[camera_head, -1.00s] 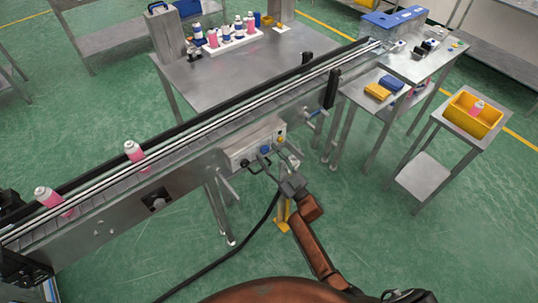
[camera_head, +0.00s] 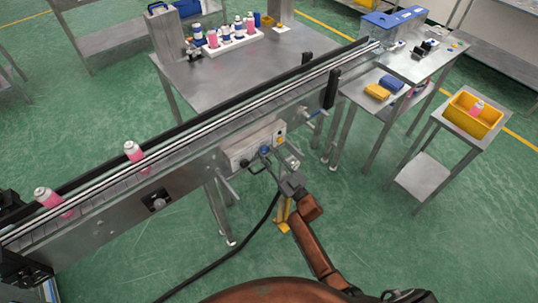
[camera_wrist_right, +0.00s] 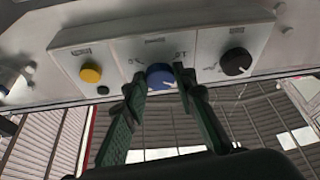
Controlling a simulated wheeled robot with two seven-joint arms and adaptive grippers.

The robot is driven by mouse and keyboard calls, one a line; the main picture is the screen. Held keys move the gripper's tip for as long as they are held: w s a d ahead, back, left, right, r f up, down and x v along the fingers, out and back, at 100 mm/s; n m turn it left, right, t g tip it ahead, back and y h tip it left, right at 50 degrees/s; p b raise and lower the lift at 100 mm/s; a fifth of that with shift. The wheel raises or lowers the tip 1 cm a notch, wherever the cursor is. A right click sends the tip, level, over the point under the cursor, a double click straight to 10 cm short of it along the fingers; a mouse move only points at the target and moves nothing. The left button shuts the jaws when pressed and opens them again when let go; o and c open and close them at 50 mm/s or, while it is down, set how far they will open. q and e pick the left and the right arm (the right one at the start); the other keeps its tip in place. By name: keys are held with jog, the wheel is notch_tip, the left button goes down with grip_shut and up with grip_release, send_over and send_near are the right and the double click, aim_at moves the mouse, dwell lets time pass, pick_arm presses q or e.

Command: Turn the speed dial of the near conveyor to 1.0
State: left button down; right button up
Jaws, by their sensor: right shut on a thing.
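The near conveyor (camera_head: 110,196) runs diagonally from lower left to upper right. Its control box (camera_head: 238,152) is mounted on the front side. In the right wrist view the box shows a blue dial (camera_wrist_right: 160,75) in the middle, a yellow button (camera_wrist_right: 91,73) to the left and a black knob (camera_wrist_right: 236,62) to the right. My right gripper (camera_wrist_right: 160,84) is shut on the blue dial, one finger on each side. In the head view my right gripper (camera_head: 273,164) reaches the box from below. My left gripper is not in view.
Two pink-and-white cans (camera_head: 134,152) stand on the conveyor belt. A steel table (camera_head: 240,70) behind it carries a white tray of cans. A yellow bin (camera_head: 472,114) stands on a small table at right. A black cable (camera_head: 225,255) hangs to the floor.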

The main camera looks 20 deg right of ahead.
jog(key=shift+n, duration=0.5)
jog(key=n+y, duration=0.1)
jog(key=n, duration=0.1)
jog(key=n+g, duration=0.1)
jog(key=shift+d+n+y, duration=0.2)
jog(key=shift+n+y, duration=0.2)
jog(key=n+g+y, duration=0.1)
jog(key=n, duration=0.2)
jog(key=shift+w+r+n+g, duration=0.1)
jog(key=shift+n+g, duration=0.3)
jog(key=n+g, duration=0.1)
jog(key=n, duration=0.2)
jog(key=n+g+p, duration=0.1)
jog(key=n, duration=0.3)
jog(key=shift+d+r+g+y, duration=0.15)
jog(key=shift+g+y, duration=0.25)
jog(key=o, duration=1.2)
jog(key=shift+c, duration=0.2)
jog(key=v, duration=1.2)
